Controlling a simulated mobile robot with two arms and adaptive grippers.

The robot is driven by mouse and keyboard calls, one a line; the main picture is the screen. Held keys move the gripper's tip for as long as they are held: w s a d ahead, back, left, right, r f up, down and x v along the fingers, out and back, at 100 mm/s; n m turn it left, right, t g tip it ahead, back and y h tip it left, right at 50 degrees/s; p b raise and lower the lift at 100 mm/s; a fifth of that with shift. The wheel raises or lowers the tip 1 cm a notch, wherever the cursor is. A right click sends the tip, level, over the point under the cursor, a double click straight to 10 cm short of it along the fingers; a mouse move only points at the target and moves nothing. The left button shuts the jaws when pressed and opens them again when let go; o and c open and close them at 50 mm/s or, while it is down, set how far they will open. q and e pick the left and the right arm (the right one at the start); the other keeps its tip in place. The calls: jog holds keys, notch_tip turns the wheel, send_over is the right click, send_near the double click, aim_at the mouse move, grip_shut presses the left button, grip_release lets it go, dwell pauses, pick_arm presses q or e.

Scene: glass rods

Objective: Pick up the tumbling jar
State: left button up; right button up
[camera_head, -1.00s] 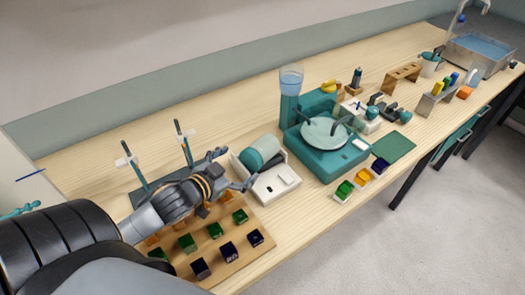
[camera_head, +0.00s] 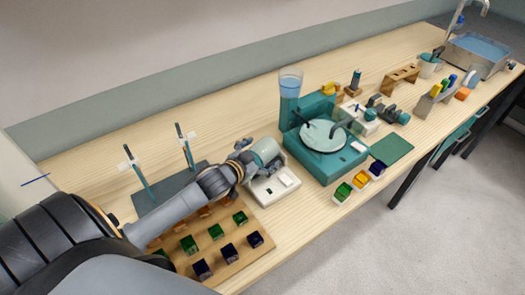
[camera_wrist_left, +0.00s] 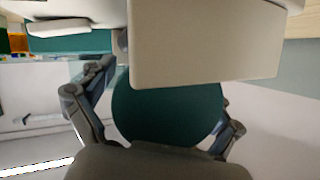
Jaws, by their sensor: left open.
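The tumbling jar (camera_head: 266,150), a pale teal cylinder, lies on its side on the white tumbler base (camera_head: 275,186). My left gripper (camera_head: 247,157) is at the jar's left end in the head view and hides part of it. In the left wrist view, the jar's dark teal round end (camera_wrist_left: 167,106) fills the gap between the spread fingers of my left gripper (camera_wrist_left: 160,112). One finger is on each side of the jar; I cannot tell whether they touch it. The base's white body shows above the jar in that view. My right gripper is not in view.
A wooden board (camera_head: 225,260) with several green and dark blocks lies under my left arm. A dark stand (camera_head: 172,191) with upright rods is behind the arm. The teal wheel machine (camera_head: 328,164) stands close right of the tumbler. Bare bench lies behind the jar.

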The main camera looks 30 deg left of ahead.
aim_at(266, 141)
pick_arm(q)
jog(key=c, duration=1.5)
jog(key=shift+c, duration=0.2)
jog(key=shift+r, duration=0.2)
jog(key=shift+r+p, duration=0.45)
jog(key=shift+p, duration=0.25)
notch_tip(266, 141, up, 3)
jog(key=p, duration=0.3)
jog(key=d+r+p, duration=0.4)
jog(key=d, duration=0.3)
jog(key=s+d+r+p, duration=0.1)
jog(key=d+r+p, duration=0.3)
jog(key=d+p, duration=0.1)
jog(key=shift+s+d+r+p, duration=0.3)
jog(key=shift+d+r, duration=0.1)
jog(key=shift+d, duration=0.5)
